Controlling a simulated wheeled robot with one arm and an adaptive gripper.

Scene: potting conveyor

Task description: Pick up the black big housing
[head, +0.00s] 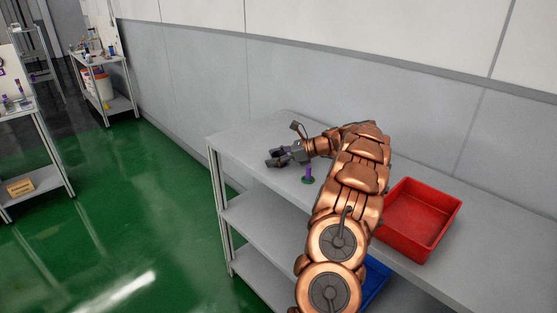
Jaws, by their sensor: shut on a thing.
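My gripper (281,157) is at the left part of the grey table, at the end of my copper-coloured arm. It is shut on a small dark thing (271,162), which I take for the black big housing. The fingers and the dark thing blend together, so its outline is unclear. I cannot tell whether it touches the tabletop or is held just above it.
A purple upright piece on a green base (308,175) stands right beside my gripper on the grey table (260,135). A red bin (425,215) stands to the right, beyond my arm. A blue bin (376,280) shows partly below. Wall behind the table.

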